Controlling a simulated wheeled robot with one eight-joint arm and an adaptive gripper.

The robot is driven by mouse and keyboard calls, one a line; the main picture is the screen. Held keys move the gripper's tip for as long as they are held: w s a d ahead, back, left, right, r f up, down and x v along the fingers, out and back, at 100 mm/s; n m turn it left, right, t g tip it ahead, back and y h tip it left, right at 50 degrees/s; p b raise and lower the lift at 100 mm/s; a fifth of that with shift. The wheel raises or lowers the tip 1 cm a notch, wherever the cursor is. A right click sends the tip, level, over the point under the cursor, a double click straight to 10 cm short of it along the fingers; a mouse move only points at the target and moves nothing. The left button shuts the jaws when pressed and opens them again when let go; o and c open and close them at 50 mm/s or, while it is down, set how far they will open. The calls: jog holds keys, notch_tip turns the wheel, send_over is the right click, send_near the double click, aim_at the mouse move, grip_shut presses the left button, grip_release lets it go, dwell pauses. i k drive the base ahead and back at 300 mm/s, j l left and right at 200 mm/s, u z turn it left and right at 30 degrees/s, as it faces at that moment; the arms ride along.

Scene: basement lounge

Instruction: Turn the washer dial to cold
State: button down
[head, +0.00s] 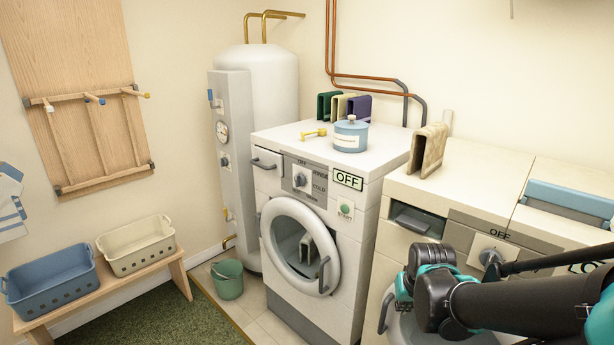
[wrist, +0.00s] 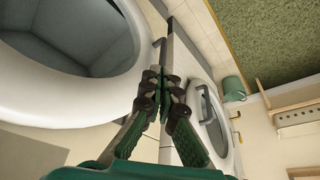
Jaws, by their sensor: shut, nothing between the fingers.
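A white front-loading machine (head: 327,284) stands in the middle of the head view. Its grey dial (head: 299,180) sits on a panel with OFF above and a COLD label at right. A small display (head: 347,179) beside it reads OFF. A second white machine, at right, has a dial (head: 490,257) under an OFF label, partly behind my arm. My gripper (wrist: 164,82) is shut and empty in the wrist view, in front of the machines and apart from both dials. The wrist view shows a round door at upper left and another door (wrist: 209,122) at right, but no dial.
A blue tin (head: 351,136) and a yellow item (head: 314,133) lie on the middle machine. A green bucket (head: 228,279) is on the floor at left. A bench (head: 110,282) holds two baskets. A water heater (head: 271,85) stands behind.

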aim_at(301, 182)
jog(key=i+j+u, duration=0.15)
jog(key=i+j, duration=0.15)
jog(key=i, duration=0.2)
jog(key=u, duration=1.4)
